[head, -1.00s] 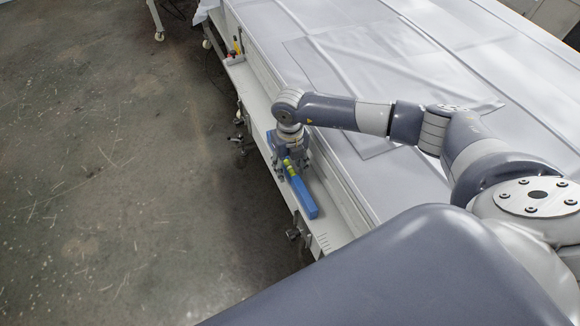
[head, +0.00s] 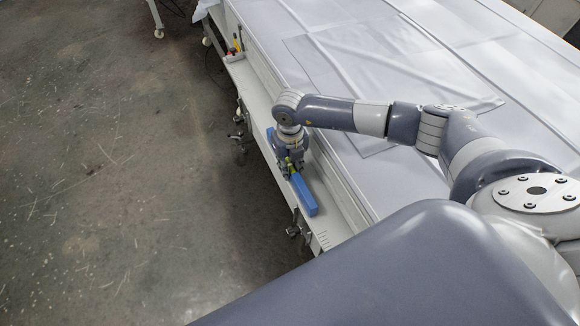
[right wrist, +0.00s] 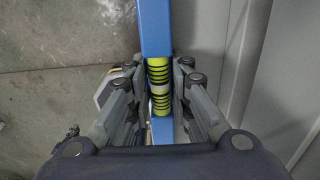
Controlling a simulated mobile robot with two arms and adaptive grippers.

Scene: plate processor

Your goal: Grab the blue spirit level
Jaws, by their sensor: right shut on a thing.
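The blue spirit level (head: 304,196) lies lengthwise on the narrow side ledge of the big machine in the head view. My right gripper (head: 290,165) points down over its middle and is shut on it. In the right wrist view the spirit level (right wrist: 155,28) runs between the two fingers of the gripper (right wrist: 159,92). The fingers press on its sides at the yellow-green middle part. The gripper hides some of the level in the head view. I cannot tell whether the level still touches the ledge. My left gripper is not in view.
The ledge (head: 252,97) runs along the machine, with small tools (head: 234,55) at its far end. The wide table top (head: 260,25) is covered with pale sheeting. Clamps (head: 296,228) hang below the ledge edge. The concrete floor (head: 100,180) at left is open.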

